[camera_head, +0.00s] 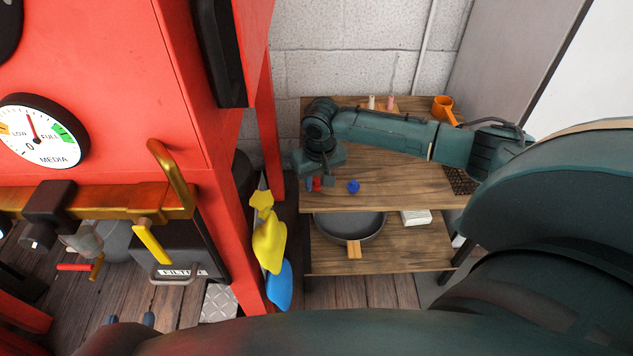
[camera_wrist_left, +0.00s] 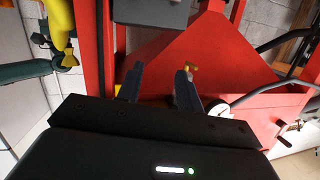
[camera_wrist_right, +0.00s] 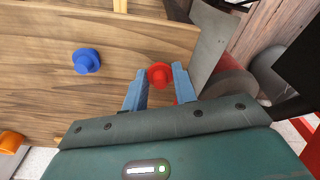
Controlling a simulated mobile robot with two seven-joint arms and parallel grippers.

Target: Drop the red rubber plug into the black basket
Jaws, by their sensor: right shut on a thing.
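The red rubber plug (camera_head: 317,184) is at the left end of the upper wooden shelf. In the right wrist view the red plug (camera_wrist_right: 160,73) sits between the fingertips of my right gripper (camera_wrist_right: 158,84), which is shut on it. In the head view my right gripper (camera_head: 319,183) is low over the shelf; I cannot tell whether the plug touches the wood. A black mesh item (camera_head: 459,180), perhaps the black basket, shows at the shelf's right end, partly hidden by my right arm. My left gripper (camera_wrist_left: 160,82) is open and empty near the red machine.
A blue plug (camera_head: 353,187) stands right of the red one. An orange mug (camera_head: 443,107) and small pale and pink items (camera_head: 390,102) are at the shelf's back. A pan (camera_head: 349,227) and white box (camera_head: 416,217) lie below. The red machine (camera_head: 215,150) stands left.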

